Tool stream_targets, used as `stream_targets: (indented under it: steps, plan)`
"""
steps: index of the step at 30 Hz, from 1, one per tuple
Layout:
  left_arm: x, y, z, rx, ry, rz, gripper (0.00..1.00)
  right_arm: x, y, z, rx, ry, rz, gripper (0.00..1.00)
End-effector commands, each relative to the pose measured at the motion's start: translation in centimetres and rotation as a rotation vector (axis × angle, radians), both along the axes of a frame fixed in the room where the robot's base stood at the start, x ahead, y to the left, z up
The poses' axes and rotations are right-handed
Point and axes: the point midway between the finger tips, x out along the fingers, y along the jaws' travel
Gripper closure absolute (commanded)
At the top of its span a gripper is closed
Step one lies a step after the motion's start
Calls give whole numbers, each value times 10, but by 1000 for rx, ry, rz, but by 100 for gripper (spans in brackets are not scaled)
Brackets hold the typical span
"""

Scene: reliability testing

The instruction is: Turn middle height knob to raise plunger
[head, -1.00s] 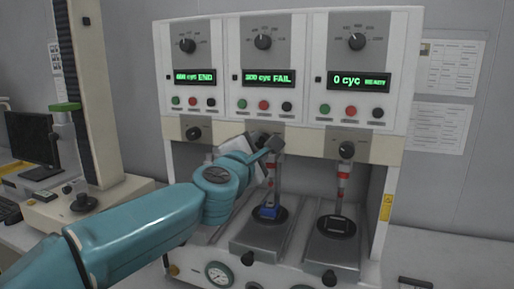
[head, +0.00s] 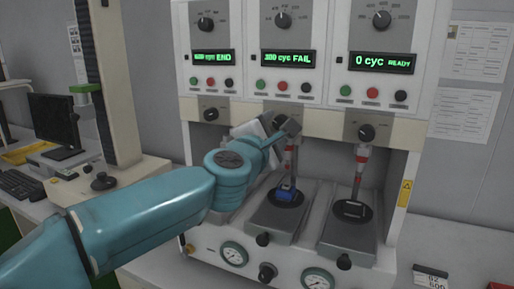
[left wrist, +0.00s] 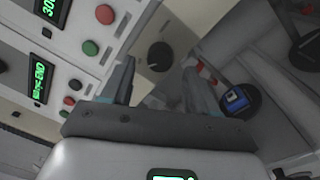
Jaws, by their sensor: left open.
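The test machine has three stations. The middle station's display (head: 288,58) reads FAIL. Below it, my left gripper (head: 287,128) is open at the middle height knob, which it mostly hides in the head view. In the left wrist view a black knob (left wrist: 160,56), apparently the middle height knob, lies ahead between the two open fingers (left wrist: 158,82); I cannot tell whether they touch it. The middle plunger (head: 291,160) hangs below, over a blue sample (head: 287,192). The blue sample also shows in the left wrist view (left wrist: 235,98). My right gripper is not in view.
The left height knob (head: 211,114) and right height knob (head: 367,132) flank the middle one. Coloured buttons sit above. Gauges (head: 234,254) line the lower front. A monitor (head: 56,121) stands at left.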

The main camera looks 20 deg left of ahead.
Motion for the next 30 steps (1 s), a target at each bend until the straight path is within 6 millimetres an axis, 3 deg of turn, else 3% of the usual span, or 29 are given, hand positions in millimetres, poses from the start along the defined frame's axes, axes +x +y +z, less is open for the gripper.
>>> stream_targets:
  steps: [9, 15, 21, 30]
  plan:
    - [-85, 1, -3, -2, -4, -2, 41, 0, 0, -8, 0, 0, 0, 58]
    - [-125, 1, -4, -1, -3, -1, 41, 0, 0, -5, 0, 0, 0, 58]
    - [-141, 1, -6, -1, -1, 0, 41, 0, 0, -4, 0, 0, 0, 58]
    - [-143, 1, -7, 0, 0, 1, 41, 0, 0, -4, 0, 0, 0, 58]
